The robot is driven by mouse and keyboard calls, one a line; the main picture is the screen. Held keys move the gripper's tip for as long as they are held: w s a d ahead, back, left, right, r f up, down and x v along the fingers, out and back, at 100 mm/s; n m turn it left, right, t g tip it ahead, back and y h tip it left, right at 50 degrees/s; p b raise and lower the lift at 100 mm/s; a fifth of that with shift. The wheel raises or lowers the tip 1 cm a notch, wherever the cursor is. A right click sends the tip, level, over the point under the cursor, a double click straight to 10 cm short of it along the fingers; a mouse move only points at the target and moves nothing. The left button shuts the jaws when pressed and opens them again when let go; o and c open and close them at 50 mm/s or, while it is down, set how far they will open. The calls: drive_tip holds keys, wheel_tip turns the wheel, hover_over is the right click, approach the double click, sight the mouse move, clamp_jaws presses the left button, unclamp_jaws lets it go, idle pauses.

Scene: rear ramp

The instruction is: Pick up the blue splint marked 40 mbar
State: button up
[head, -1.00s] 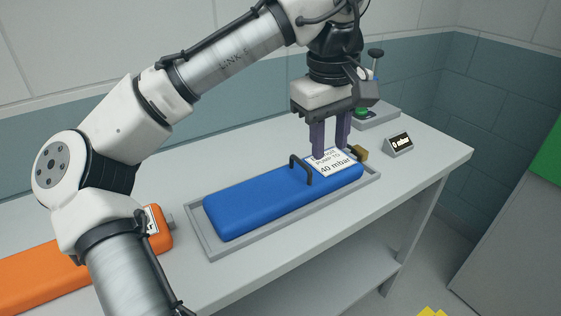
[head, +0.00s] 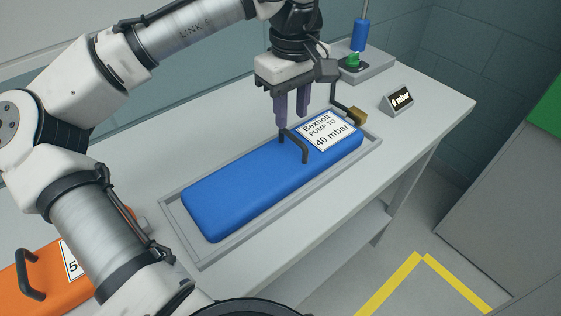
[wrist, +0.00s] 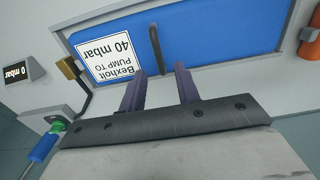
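The blue splint (head: 240,178) lies flat in a shallow grey tray (head: 359,163) on the bench. Its white label reads "Bexholt PUMP TO 40 mbar", and a dark handle (head: 297,146) stands up from its top. The splint also fills the upper part of the wrist view (wrist: 215,30), with its handle (wrist: 155,48) near the fingers. My gripper (head: 291,120) is open and empty, above and just behind the handle. In the wrist view the two purple fingers (wrist: 160,90) are apart with nothing between them; the handle is beyond the fingertips.
An orange splint (head: 45,280) with a handle lies at the left, partly behind my arm. A pump (head: 360,62) with a blue cylinder stands at the back right, near a gauge (head: 398,99) reading 0 mbar. A brass fitting (head: 356,117) is at the splint's right end.

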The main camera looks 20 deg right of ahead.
sight(293, 135)
drive_tip(key=shift+s+d+f+p, duration=0.1)
drive_tip(key=shift+f+p, duration=0.1)
drive_tip(key=shift+f, duration=1.5)
drive_tip(key=shift+s+d+f+p, duration=0.1)
drive_tip(key=shift+f+p, duration=0.1)
drive_tip(key=shift+f, duration=1.45)
clamp_jaws()
drive_tip(key=shift+r, duration=0.1)
